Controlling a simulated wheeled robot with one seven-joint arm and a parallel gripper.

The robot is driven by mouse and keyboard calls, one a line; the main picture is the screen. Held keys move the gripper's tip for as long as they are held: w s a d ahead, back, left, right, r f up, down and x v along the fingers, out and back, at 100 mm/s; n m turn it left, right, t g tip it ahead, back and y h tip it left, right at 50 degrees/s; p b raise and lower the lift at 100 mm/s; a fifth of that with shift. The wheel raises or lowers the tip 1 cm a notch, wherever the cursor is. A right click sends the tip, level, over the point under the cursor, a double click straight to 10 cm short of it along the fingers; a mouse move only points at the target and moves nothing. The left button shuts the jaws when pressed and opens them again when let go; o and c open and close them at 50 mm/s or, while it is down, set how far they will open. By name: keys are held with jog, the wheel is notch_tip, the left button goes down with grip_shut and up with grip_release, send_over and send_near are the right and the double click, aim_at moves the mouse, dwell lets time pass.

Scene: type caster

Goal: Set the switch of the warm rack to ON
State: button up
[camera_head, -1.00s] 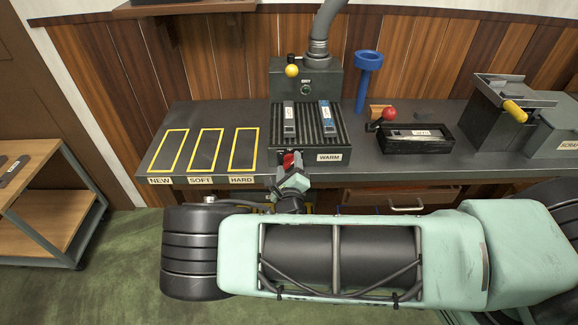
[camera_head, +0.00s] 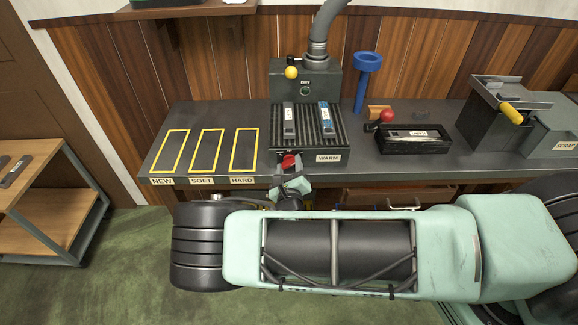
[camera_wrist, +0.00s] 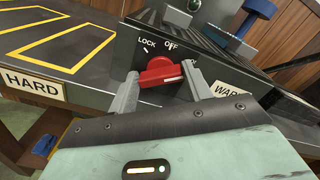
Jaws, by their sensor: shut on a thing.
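The warm rack (camera_head: 334,137) is a dark ribbed block on the bench with a WARM label. Its red switch (camera_wrist: 160,73) is on the front face, below the words LOCK and OFF; it also shows as a small red spot in the head view (camera_head: 288,161). A pale mark lies near the right end of the knob. My gripper (camera_wrist: 160,86) is shut on the red switch, one finger at each side. The gripper is partly hidden by my arm in the head view.
Two flat packs, one grey (camera_head: 289,119) and one blue-topped (camera_head: 326,118), lie on the rack. Yellow-outlined bays (camera_head: 207,152) are to the left. A black tray (camera_head: 384,148) and a red-knobbed lever (camera_head: 386,116) are to the right. A drawer handle (camera_head: 404,206) is under the bench.

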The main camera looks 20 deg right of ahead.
jog(key=o, duration=0.7)
jog(key=b+v, duration=0.3)
jog(key=v, duration=1.4)
jog(key=shift+s, duration=0.15)
jog(key=shift+r, duration=0.15)
jog(key=s+d+r+m+g+h, duration=0.5)
jog(key=s+r+m+g, duration=0.35)
jog(key=m+g, duration=0.65)
jog(key=s+a+r+m+g+y, duration=0.1)
jog(key=s+a+r+m+y, duration=0.2)
jog(key=r+m, duration=0.5)
jog(key=s+a+r+m+g+y, duration=0.1)
jog(key=s+a+r+m+y, duration=0.2)
jog(key=s+r+m+y, duration=0.2)
notch_tip(320, 180, up, 4)
jog(key=m+y, duration=0.3)
jog(key=shift+s+f+m, duration=0.25)
jog(key=shift+s+m, duration=0.05)
jog(key=shift+s, duration=0.1)
